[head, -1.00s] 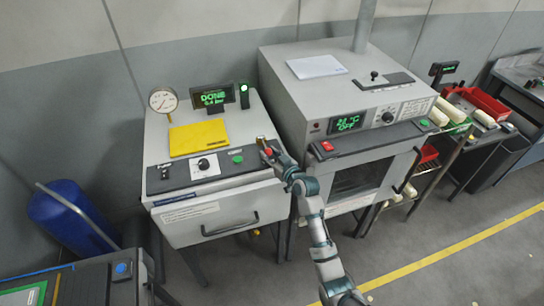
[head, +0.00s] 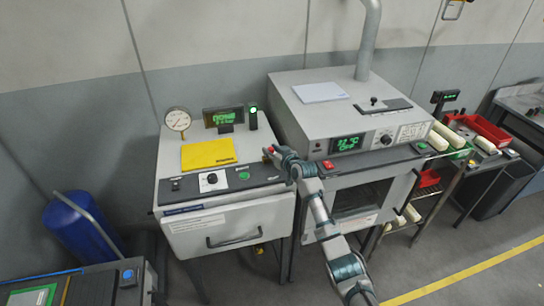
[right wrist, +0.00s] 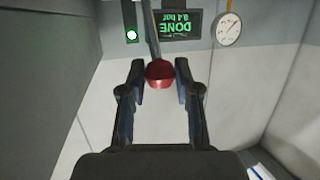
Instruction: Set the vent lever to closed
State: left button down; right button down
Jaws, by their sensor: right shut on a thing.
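A lever with a red ball knob (right wrist: 159,73) and a thin metal rod (right wrist: 154,35) stands at the right end of the left machine's dark control strip. I can read no vent label on it. My right gripper (head: 271,153) is at this lever in the head view. In the right wrist view my right gripper (right wrist: 159,76) has its two fingers on either side of the red knob, shut on it. The lever's base is mostly hidden by my gripper in the head view. My left gripper is not in view.
The left machine (head: 230,222) has a gauge (head: 178,120), a yellow sheet (head: 208,154), a lit display (head: 223,117) and a green button (head: 244,175). An oven (head: 350,80) stands close on the right, with a small black-knobbed lever (head: 374,101) on top and a red switch (head: 328,165).

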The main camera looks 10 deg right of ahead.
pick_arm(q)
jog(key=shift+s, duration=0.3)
pick_arm(e)
jog(key=shift+w+d+r, duration=0.1)
jog(key=shift+w+r, duration=0.1)
jog(key=shift+r, duration=0.35)
jog(key=c, duration=0.8)
grip_release()
jog(key=shift+f, duration=0.25)
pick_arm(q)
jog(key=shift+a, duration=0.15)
pick_arm(e)
jog(key=shift+f, duration=0.1)
jog(key=v, duration=1.2)
jog(key=shift+f, duration=0.15)
jog(key=shift+w, duration=0.1)
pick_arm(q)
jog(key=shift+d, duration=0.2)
